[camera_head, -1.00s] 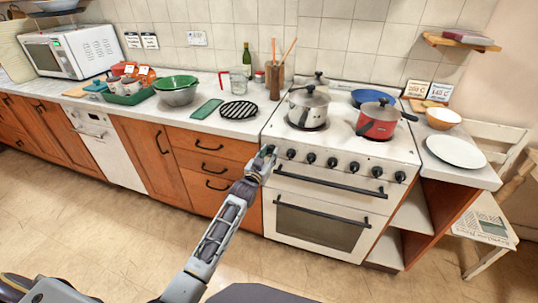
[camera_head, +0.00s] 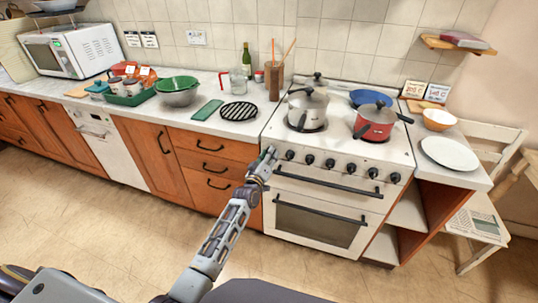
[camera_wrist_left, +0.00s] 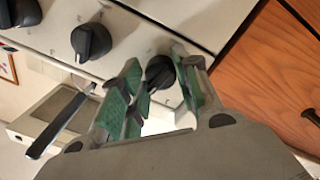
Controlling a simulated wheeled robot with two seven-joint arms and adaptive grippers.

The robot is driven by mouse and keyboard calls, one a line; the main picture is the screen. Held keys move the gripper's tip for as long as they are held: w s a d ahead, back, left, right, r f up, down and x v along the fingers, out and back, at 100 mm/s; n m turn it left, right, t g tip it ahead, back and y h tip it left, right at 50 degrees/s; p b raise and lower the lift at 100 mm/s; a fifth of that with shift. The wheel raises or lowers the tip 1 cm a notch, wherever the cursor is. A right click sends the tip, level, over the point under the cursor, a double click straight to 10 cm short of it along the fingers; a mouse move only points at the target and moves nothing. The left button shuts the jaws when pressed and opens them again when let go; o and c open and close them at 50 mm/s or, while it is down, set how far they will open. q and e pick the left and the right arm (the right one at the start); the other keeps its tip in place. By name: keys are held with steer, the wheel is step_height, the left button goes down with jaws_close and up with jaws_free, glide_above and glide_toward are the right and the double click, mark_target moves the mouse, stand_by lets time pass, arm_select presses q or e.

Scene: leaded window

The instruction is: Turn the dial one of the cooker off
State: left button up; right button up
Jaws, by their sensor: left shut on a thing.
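The white cooker (camera_head: 283,183) has a row of black dials along its front panel. Dial one, at the left end by the wooden drawers, shows between my fingers in the left wrist view (camera_wrist_left: 160,72). In the head view it is hidden behind my gripper. My left gripper (camera_head: 268,156) is at the cooker's upper left front corner. Its green-padded fingers (camera_wrist_left: 154,88) are shut on dial one. The neighbouring dial (camera_wrist_left: 91,41) stands free beside the fingers. I cannot read the dial's marking. My right gripper is not in view.
A steel pot (camera_head: 307,110) and a red pot (camera_head: 375,121) stand on the hob. The black oven handle (camera_head: 329,181) runs just below the dials. Wooden drawers (camera_head: 212,165) adjoin on the left. The floor in front is clear.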

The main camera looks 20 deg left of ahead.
arm_select(q)
steer(key=shift+n, duration=1.4)
steer(key=o, duration=1)
steer(key=shift+s+a+f, duration=0.1)
steer(key=shift+s, duration=1.9)
steer(key=shift+s+a+f, duration=0.15)
steer(key=shift+s, duration=1.8)
steer(key=shift+s+a+f, duration=0.1)
steer(key=shift+s, duration=1.9)
steer(key=shift+s, duration=0.1)
